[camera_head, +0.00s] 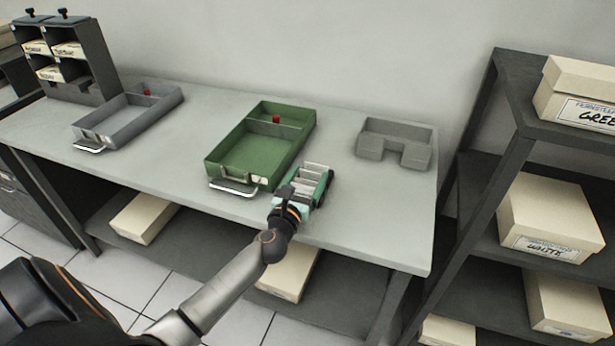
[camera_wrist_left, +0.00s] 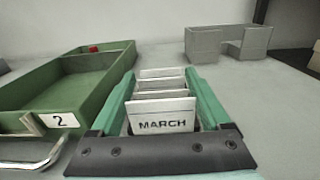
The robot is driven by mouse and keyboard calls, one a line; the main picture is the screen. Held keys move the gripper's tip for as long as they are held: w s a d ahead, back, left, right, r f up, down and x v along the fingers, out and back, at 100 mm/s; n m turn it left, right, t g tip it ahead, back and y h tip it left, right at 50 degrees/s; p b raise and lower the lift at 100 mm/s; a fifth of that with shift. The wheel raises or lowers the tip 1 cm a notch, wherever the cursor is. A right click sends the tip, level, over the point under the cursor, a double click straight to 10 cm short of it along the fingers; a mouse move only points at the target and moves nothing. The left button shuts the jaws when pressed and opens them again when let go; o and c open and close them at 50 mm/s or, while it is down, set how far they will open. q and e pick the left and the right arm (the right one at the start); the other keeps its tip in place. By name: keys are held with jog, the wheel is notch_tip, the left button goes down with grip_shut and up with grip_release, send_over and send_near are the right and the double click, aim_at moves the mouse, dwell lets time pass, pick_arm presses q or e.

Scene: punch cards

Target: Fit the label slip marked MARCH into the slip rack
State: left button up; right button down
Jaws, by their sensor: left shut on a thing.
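The label slip marked MARCH (camera_wrist_left: 160,112) is a white plate with dark lettering, seen upright in the left wrist view between the green fingers of my left gripper (camera_head: 315,170). The left gripper is low over the table front, just right of the green tray, and is shut on the slip. Behind the slip stand several pale upright plates (camera_wrist_left: 162,84), in a row between the fingers; they look like part of the slip rack. The slip's lower edge is hidden by the dark gripper bar, so I cannot tell whether it touches the rack. My right gripper is not in view.
A green tray (camera_head: 222,170) marked 2 stands left of the gripper, its handle near the table edge. A grey notched box (camera_head: 372,142) is at the right back, and a grey tray (camera_head: 99,133) at the left. Shelves with cream boxes (camera_head: 548,215) stand right. The table's right front is clear.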

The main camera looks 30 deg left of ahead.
pick_arm(q)
jog(key=o, duration=1.1)
jog(key=b+v, duration=0.1)
jog(key=v, duration=1.1)
jog(key=shift+s+d+r, duration=0.1)
jog(key=shift+s, duration=0.1)
